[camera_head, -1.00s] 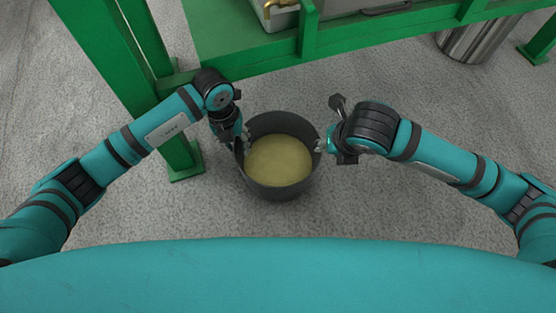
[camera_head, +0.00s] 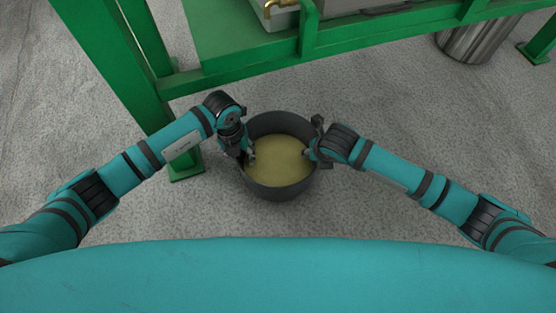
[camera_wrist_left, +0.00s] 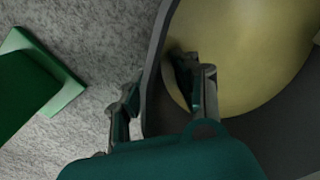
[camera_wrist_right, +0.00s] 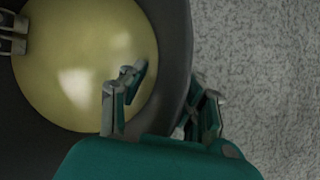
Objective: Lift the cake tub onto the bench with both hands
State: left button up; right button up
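The cake tub (camera_head: 282,190) is a round dark grey tub with yellow contents, upright on the floor in front of the green bench (camera_head: 240,72). My left gripper (camera_head: 243,155) is at its left rim. In the left wrist view the tub wall (camera_wrist_left: 151,75) runs between the open fingers, one outside and one inside over the yellow. My right gripper (camera_head: 312,153) is at the right rim. In the right wrist view the wall (camera_wrist_right: 176,50) lies between the open fingers, one inside and one outside. Contact with the wall cannot be told.
A green bench leg (camera_head: 186,165) stands on the floor left of the tub, close to my left arm. A metal box with a brass fitting (camera_head: 275,12) is on the bench. A steel cylinder (camera_head: 478,40) stands at the back right. Grey floor is clear right of the tub.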

pick_arm(q)
jog(key=shift+c, duration=0.2)
pick_arm(e)
jog(key=shift+c, duration=0.2)
pick_arm(q)
grip_shut()
pick_arm(e)
grip_shut()
pick_arm(q)
jog(key=shift+w+r, duration=0.1)
jog(key=shift+r, duration=0.15)
pick_arm(e)
jog(key=shift+w+r, duration=0.1)
jog(key=shift+r, duration=0.15)
